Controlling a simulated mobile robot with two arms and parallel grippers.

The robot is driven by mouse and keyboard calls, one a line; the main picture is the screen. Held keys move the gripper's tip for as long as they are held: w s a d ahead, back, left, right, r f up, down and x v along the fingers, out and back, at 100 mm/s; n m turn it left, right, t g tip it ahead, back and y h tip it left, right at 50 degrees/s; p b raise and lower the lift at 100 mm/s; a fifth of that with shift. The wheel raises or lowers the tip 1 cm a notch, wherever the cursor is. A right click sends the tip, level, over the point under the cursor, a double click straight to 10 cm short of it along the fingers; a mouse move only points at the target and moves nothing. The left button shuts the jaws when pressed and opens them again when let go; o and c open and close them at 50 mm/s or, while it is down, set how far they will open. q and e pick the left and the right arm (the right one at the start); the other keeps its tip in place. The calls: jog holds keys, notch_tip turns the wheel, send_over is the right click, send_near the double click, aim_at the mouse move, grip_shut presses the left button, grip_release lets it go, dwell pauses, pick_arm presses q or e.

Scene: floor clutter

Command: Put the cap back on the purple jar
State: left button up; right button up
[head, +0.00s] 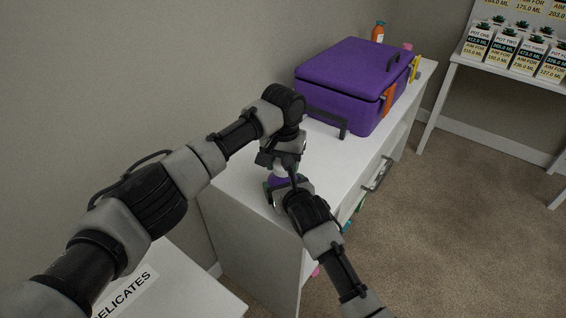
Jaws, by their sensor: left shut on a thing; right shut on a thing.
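The purple jar (279,182) is on top of the white cabinet near its left end, largely hidden by my grippers. A pale, whitish piece that looks like the cap (284,165) is directly above the jar. My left gripper (280,164) points down from above and is shut on the cap. My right gripper (279,186) reaches in from the lower right and is shut on the jar. The cap is over the jar, but I cannot tell whether the two touch or a gap is left.
A large purple case (340,85) stands on the white cabinet (235,195) behind my grippers. An orange bottle (377,32) is at the far end. A black handle-like bar (326,121) is in front of the case. A white surface labelled "DELICATES" (190,285) is at lower left.

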pick_arm(q)
jog(key=o, duration=1)
jog(key=shift+r, duration=0.1)
jog(key=shift+r, duration=2.2)
jog(key=shift+c, duration=0.3)
notch_tip(320, 180, up, 2)
jog(key=n, duration=0.5)
jog(key=shift+n, duration=0.3)
jog(key=n, duration=0.1)
jog(key=r+n, duration=0.1)
jog(key=n, duration=0.2)
jog(key=shift+r, duration=0.25)
